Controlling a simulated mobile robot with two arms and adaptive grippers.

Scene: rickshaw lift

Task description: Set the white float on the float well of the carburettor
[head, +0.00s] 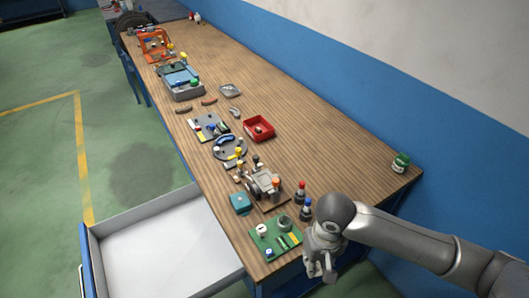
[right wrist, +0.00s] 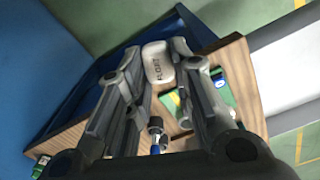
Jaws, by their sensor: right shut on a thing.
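My right gripper (head: 322,268) is past the near end of the workbench, beside the green board. In the right wrist view its fingers (right wrist: 158,75) are shut on the white float (right wrist: 158,62), a rounded block marked "FLOAT". In the head view I cannot make out the float at the gripper. A grey metal assembly (head: 262,182), which looks like the carburettor, sits on a brown base on the bench, up and left of my right gripper. Its float well is too small to tell. My left gripper is not in view.
A green board (head: 290,243) with small parts lies at the bench's near end. Two dark bottles with red and blue parts (head: 306,209) stand close to my right arm. A teal box (head: 240,203), a red tray (head: 258,140) and a green jar (head: 400,162) are on the bench. An open drawer (head: 165,250) juts out left.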

